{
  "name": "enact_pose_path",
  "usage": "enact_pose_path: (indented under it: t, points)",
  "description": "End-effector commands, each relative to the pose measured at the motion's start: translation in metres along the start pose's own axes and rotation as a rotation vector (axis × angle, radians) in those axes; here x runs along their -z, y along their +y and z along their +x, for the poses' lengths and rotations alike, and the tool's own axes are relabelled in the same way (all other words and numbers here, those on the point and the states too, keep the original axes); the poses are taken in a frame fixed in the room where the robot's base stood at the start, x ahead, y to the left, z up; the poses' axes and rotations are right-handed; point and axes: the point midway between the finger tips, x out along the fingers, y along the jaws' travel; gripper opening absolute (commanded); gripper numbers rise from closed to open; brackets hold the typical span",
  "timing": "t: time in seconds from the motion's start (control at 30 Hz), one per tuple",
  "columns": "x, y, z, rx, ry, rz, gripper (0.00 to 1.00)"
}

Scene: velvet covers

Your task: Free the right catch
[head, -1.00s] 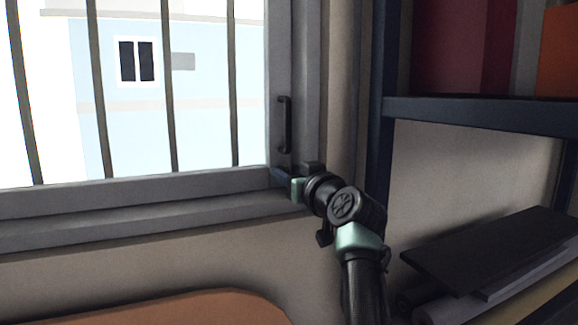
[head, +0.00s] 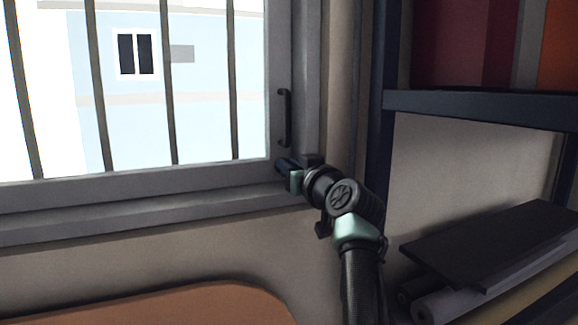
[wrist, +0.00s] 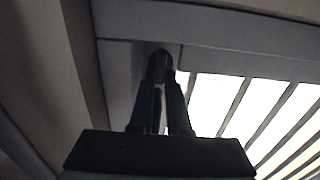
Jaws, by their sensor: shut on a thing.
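My gripper (head: 279,163) is at the lower right corner of the grey window frame, just below the black upright handle (head: 285,118). In the wrist view my gripper (wrist: 160,78) has its two dark blue fingers closed in on a small dark piece (wrist: 157,58) at their tips. This piece appears to be the right catch. It is mostly hidden by the fingers, and its exact shape and position cannot be told. In the head view the catch is hidden behind the fingers.
The barred window fills the upper left, with a grey sill (head: 150,215) below it. A dark blue shelf (head: 480,106) stands close on the right, with dark boards (head: 500,245) stacked lower. An orange-brown rounded surface (head: 190,308) lies at the bottom. Open wall lies below the sill.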

Motion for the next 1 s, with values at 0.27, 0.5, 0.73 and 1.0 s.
enact_pose_path:
  t: [0.27, 0.5, 0.73, 1.0]
  points:
    - [-0.0006, 0.0007, 0.0001, 0.0, -0.001, 0.073, 0.0]
    - [-0.001, 0.0018, 0.0005, 0.002, -0.002, 0.244, 0.0]
    - [-0.0012, 0.004, 0.0004, 0.001, -0.002, 0.462, 0.0]
    - [-0.0026, 0.0063, 0.0005, 0.001, -0.002, 0.718, 0.0]
